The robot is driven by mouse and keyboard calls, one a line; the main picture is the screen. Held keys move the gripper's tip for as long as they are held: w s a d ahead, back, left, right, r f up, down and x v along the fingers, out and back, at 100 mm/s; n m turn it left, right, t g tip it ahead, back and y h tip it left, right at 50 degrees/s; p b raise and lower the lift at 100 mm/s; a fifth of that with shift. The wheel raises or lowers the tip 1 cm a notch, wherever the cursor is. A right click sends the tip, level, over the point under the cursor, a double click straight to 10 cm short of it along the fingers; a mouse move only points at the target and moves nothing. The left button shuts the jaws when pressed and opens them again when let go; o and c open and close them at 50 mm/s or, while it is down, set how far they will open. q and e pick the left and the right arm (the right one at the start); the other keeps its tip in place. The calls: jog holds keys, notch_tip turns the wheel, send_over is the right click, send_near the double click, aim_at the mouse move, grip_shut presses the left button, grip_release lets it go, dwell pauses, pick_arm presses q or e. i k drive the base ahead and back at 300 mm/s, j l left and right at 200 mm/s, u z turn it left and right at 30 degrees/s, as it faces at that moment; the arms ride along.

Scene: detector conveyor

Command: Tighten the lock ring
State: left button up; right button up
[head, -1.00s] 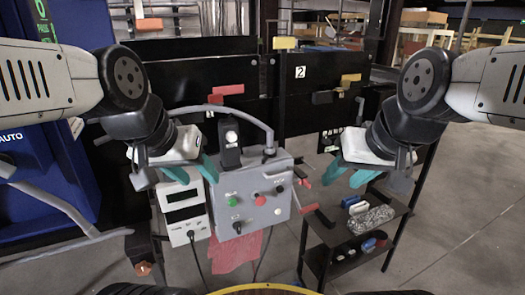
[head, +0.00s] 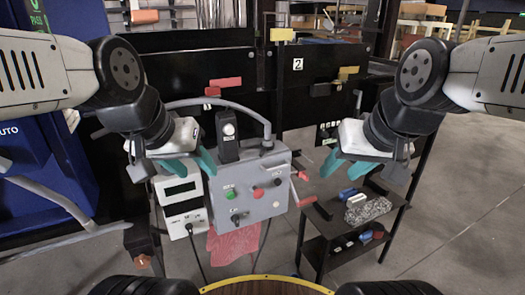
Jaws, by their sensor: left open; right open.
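A grey control box (head: 264,205) stands ahead at the middle of the head view, with green, red and white buttons on its face. A curved grey hose (head: 215,102) runs over to a black fitting (head: 268,146) on its top. I cannot make out for certain which part is the lock ring. My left gripper (head: 192,169) is open and empty, in front of the box's upper left and a white meter. My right gripper (head: 343,168) is open and empty, to the right of the box and apart from it.
A white meter (head: 184,188) with dark displays hangs left of the box. A black post with a white dial (head: 228,129) rises from the box's top. A red cloth (head: 233,243) hangs below. A dark shelf (head: 342,232) with small parts stands at right. A red-handled lever (head: 301,190) juts out beside the box.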

aim_at(264, 149)
jog(key=k+l+z, duration=0.15)
jog(key=z, duration=0.2)
jog(key=k+l+z, duration=0.15)
jog(key=l+z, duration=0.25)
